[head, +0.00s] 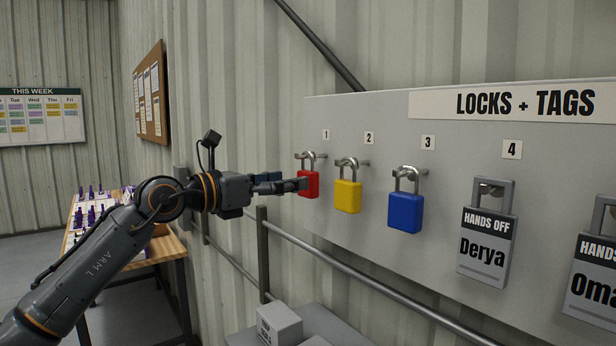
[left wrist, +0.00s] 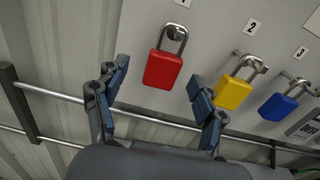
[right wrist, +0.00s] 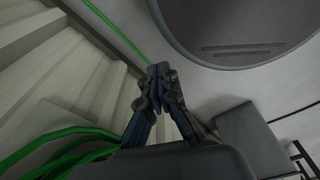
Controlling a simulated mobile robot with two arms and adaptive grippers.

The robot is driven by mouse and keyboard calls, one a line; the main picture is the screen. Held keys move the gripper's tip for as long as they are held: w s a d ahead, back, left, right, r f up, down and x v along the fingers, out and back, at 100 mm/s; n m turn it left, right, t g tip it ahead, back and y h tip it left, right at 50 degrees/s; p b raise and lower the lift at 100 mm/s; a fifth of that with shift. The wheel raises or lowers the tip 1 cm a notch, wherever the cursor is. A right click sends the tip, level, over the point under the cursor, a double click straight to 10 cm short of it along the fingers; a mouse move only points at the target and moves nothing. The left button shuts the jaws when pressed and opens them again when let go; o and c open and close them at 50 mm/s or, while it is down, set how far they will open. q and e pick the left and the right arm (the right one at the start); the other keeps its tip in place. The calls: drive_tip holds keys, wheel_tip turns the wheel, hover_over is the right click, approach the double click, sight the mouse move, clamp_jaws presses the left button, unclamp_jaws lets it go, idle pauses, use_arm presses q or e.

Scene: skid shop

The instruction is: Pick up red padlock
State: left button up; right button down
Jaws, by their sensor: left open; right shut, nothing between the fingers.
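The red padlock (head: 309,184) hangs by its shackle from the peg under label 1 on the grey lock board. My left gripper (head: 281,184) is open in front of it, and a fingertip overlaps the padlock's left edge in the head view. In the left wrist view the red padlock (left wrist: 163,69) shows between and beyond the two spread fingers of my left gripper (left wrist: 158,85); whether a finger touches it I cannot tell. My right gripper (right wrist: 160,75) is shut and empty in the right wrist view, away from the board.
A yellow padlock (head: 347,196) hangs close to the right of the red one, then a blue padlock (head: 405,213). Tagged grey padlocks (head: 485,237) hang farther right. A metal rail (head: 350,268) runs below the board (head: 445,175). A wooden table (head: 165,247) stands at left.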

sight(303, 172)
use_arm(q)
drive_tip(key=p+x, duration=0.2)
drive_tip(key=x, duration=0.1)
drive_tip(key=p+x, duration=0.1)
drive_tip(key=shift+s+d+r, duration=0.15)
drive_tip(key=shift+d+r, duration=0.15)
drive_tip(key=shift+w+d+f, duration=0.2)
drive_tip(key=shift+w+d, duration=0.05)
drive_tip(key=shift+d, duration=0.1)
drive_tip(key=shift+a, duration=0.2)
drive_tip(key=shift+c, duration=0.2)
use_arm(e)
drive_tip(key=r, duration=0.2)
drive_tip(key=s+r, duration=0.1)
drive_tip(key=shift+s+d+r, duration=0.15)
drive_tip(key=shift+d+r, duration=0.05)
drive_tip(key=shift+r, duration=0.15)
use_arm(q)
drive_tip(key=shift+s, duration=0.1)
drive_tip(key=c, duration=1.2)
drive_tip(key=shift+c, duration=0.2)
use_arm(e)
drive_tip(key=shift+w, duration=0.3)
